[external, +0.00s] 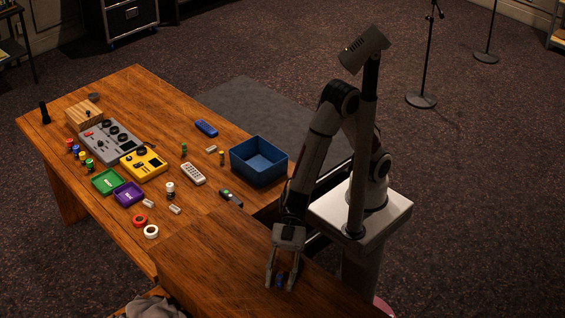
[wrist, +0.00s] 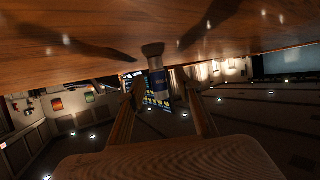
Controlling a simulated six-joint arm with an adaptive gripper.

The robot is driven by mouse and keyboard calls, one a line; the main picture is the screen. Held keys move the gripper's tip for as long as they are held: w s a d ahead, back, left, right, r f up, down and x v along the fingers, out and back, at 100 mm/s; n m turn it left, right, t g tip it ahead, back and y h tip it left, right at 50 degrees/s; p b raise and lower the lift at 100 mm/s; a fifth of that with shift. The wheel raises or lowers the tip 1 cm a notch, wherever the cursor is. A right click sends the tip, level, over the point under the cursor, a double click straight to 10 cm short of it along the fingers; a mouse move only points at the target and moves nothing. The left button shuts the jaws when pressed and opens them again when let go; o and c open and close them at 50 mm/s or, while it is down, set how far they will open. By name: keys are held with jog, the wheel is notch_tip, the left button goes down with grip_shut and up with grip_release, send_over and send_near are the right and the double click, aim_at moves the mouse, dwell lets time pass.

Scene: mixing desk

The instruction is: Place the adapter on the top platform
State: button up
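A small blue and pale cylinder (external: 279,281), which may be the adapter, is at the wooden surface by my gripper. It also shows in the wrist view (wrist: 157,83), with its dark end at the wood. My gripper (external: 280,283) points down over the near wooden top (external: 205,268), which may be the top platform. Its two fingers stand apart on either side of the cylinder, with a visible gap at the right finger in the wrist view (wrist: 163,98). The cylinder's contact with the wood is too dark to tell exactly.
A blue bin (external: 259,160) stands on the desk left of my arm. The near wooden top looks mostly clear.

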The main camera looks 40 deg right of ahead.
aim_at(280, 276)
grip_shut()
jog(key=shift+r, duration=0.15)
jog(key=shift+r, duration=4.9)
